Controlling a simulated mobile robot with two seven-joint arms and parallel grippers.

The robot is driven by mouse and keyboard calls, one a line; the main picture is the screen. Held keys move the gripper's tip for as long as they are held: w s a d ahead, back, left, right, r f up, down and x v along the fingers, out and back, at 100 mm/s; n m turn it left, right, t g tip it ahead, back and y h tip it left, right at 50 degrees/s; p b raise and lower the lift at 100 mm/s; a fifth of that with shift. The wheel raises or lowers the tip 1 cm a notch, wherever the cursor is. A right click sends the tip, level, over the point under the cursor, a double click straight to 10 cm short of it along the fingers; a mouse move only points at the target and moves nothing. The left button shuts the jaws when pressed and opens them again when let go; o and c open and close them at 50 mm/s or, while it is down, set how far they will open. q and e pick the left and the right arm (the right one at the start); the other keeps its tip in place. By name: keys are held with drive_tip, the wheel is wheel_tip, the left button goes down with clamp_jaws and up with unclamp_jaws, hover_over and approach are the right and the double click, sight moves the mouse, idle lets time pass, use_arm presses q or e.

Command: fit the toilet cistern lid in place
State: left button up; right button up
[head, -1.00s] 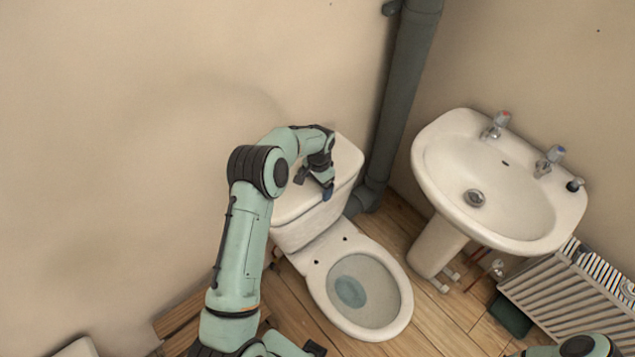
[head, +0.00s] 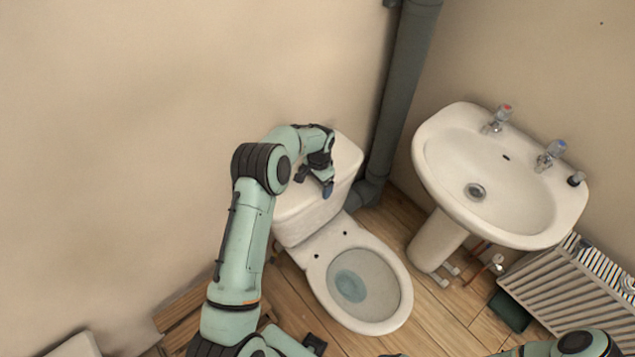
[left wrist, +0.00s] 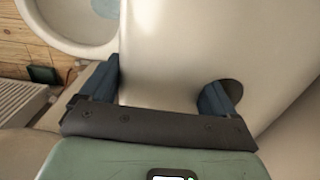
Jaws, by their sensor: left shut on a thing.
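The white cistern lid (head: 346,157) lies level over the top of the toilet cistern (head: 311,222), against the back wall. I cannot tell whether it is fully seated or slightly raised. My left gripper (head: 315,183) is over the lid from above, shut on it. In the left wrist view the lid (left wrist: 165,60) fills the middle. The left gripper (left wrist: 160,88) has one blue finger at the lid's edge and the other at a dark round hole (left wrist: 232,90) in it. My arm hides part of the lid's left side in the head view. My right gripper is out of view.
The toilet bowl (head: 399,290) is open in front of the cistern. A grey soil pipe (head: 398,105) stands close to the cistern's right. A washbasin (head: 440,150) is further right, with a radiator (head: 570,290) below it. Wooden floor (head: 440,310) shows between them.

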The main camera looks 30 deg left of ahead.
use_arm(q)
drive_tip(key=shift+w+r, duration=0.1)
drive_tip(key=shift+w, duration=0.05)
drive_tip(key=o, duration=1.8)
drive_tip(key=shift+s+d+f, duration=0.1)
drive_tip(key=shift+s+f, duration=0.1)
drive_tip(key=shift+s, duration=0.05)
drive_tip(key=r, duration=0.9)
drive_tip(key=w+r, duration=0.1)
drive_tip(key=r, duration=0.3)
drive_tip(key=shift+r, duration=0.4)
drive_tip(key=shift+s+d+f, duration=0.1)
drive_tip(key=shift+s, duration=0.05)
